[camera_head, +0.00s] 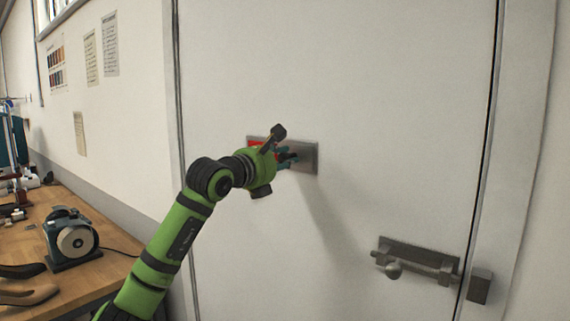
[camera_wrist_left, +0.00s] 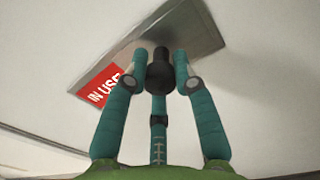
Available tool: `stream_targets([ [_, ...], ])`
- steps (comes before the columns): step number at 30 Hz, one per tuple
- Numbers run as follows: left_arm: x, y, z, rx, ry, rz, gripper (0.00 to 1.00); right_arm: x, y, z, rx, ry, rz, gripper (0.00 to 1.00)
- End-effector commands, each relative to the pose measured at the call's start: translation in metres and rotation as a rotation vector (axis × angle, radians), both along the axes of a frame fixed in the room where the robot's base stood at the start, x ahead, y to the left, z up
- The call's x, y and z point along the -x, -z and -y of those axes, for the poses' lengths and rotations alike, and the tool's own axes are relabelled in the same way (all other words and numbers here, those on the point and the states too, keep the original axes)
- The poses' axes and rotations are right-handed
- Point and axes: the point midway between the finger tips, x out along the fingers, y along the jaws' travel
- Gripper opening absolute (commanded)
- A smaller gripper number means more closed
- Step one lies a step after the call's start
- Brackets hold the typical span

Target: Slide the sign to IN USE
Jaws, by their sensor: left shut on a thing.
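The sign (camera_head: 310,158) is a grey metal plate on the white door. In the left wrist view the sign plate (camera_wrist_left: 205,35) lies tilted across the picture, with a red panel (camera_wrist_left: 103,88) reading IN USE at its lower left end. A patch of red also shows at the plate's left end in the head view. My left gripper (camera_head: 290,157) is at the middle of the plate. In the left wrist view its teal fingers (camera_wrist_left: 160,65) are shut on a dark round knob (camera_wrist_left: 160,76) in front of the plate. My right gripper is not in view.
A metal bolt latch (camera_head: 415,262) with a round knob is on the door at the lower right. A wooden workbench (camera_head: 105,265) with a grinder (camera_head: 72,238) and other tools stands at the left. The door face around the sign is clear.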

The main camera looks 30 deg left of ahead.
Motion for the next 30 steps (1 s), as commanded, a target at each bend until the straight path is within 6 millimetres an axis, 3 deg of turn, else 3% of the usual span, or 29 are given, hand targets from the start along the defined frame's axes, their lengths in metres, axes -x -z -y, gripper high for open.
stream_targets([
  [8, -0.001, 0.004, 0.006, 0.004, 0.014, -0.007, 0.00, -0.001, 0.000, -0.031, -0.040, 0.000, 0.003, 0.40],
  [9, -0.001, 0.004, 0.006, 0.004, 0.013, -0.007, 0.43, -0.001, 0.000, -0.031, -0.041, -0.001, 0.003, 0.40],
  [10, -0.001, 0.004, 0.006, 0.004, 0.013, -0.007, 0.52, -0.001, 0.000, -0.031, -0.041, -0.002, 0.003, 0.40],
  [23, 0.005, 0.002, 0.002, 0.000, 0.005, -0.003, 0.52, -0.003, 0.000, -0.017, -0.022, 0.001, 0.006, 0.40],
  [30, 0.047, 0.003, 0.000, -0.004, 0.005, -0.005, 0.52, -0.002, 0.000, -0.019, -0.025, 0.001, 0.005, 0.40],
])
